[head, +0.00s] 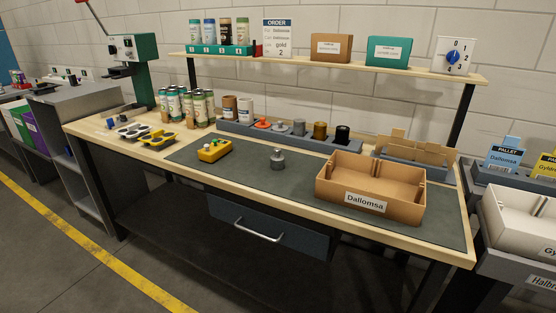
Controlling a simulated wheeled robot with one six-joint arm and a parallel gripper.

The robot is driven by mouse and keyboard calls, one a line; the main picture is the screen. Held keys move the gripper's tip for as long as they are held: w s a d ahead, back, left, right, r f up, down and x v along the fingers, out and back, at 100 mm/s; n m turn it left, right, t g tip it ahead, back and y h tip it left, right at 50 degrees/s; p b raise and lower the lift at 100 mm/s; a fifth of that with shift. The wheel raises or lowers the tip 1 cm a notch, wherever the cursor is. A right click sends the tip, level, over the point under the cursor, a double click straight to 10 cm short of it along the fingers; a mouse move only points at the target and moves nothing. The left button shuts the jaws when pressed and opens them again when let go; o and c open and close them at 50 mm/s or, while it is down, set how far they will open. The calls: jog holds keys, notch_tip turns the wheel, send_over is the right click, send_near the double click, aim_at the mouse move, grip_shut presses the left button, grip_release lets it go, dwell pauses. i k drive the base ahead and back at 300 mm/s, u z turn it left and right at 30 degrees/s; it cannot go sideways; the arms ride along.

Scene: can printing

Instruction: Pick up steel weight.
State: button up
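A small grey metallic cylinder with a narrower knob on top, looking like the steel weight (277,161), stands upright on the dark mat (230,175) near the middle of the workbench. It is in plain view, with clear mat around it. Behind it a long grey rack (292,141) holds several pieces in orange, grey, brass and black. My gripper is not in view.
An open cardboard box (395,203) labelled Dallomsa stands to the right of the weight. A yellow control box (214,150) is to its left. Cans (187,106) stand at the left back. A wooden shelf (330,65) spans above the bench's back.

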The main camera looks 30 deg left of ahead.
aim_at(277, 161)
jog(key=u, duration=2.3)
jog(key=i, duration=2.85)
jog(key=z, duration=2.35)
